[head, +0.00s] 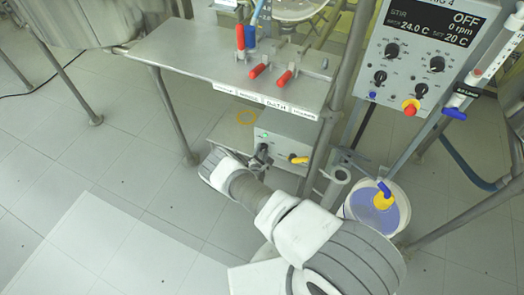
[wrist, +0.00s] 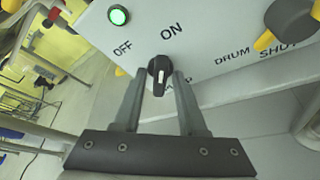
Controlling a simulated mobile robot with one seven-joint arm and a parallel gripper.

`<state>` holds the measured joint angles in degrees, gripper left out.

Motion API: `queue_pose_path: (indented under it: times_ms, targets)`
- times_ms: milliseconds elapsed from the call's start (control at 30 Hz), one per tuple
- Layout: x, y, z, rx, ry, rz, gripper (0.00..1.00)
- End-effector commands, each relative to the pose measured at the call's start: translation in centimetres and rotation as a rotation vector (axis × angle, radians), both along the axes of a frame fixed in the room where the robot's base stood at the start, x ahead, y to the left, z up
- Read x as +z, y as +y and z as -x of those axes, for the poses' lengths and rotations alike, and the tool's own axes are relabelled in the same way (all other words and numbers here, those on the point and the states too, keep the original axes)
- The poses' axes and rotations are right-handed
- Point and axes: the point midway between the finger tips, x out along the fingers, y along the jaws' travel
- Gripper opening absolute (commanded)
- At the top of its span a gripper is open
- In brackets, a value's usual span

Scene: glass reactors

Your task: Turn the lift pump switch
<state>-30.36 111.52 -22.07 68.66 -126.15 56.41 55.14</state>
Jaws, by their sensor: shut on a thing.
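The lift pump switch (wrist: 159,72) is a small black knob on a light grey control box (head: 290,143). In the wrist view its white mark runs nearly straight up and down the picture. The OFF label lies up and left of the knob, ON up and right; I cannot tell which one it is set to. The label below is partly hidden by a finger, with only its end showing. My gripper (wrist: 160,78) is shut on the knob, one finger on each side. In the head view my gripper (head: 262,151) is at the box front, and the knob is hidden.
A green lamp (wrist: 118,15) is lit above OFF. A yellow handle (head: 298,158) is right of the switch, by the words DRUM and SHUT. A steel table (head: 200,62) with red-handled valves is above the box. A bucket (head: 403,204) stands to the right.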

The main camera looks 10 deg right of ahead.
Motion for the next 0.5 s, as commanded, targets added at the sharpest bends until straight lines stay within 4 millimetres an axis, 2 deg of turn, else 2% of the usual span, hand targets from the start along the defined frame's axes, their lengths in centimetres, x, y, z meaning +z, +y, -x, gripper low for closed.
queue_pose_path:
  times_ms: [67, 100, 133, 500]
  targets:
    - [-0.09, 0.02, 0.06, 0.0, 0.003, 0.0, 0.0]
    - [-0.09, 0.02, 0.06, 0.0, 0.003, 0.0, 0.43]
    - [-0.09, 0.03, 0.05, 0.0, 0.003, 0.0, 0.48]
    - [0.27, 0.28, 0.59, 0.0, 0.003, 0.001, 0.5]
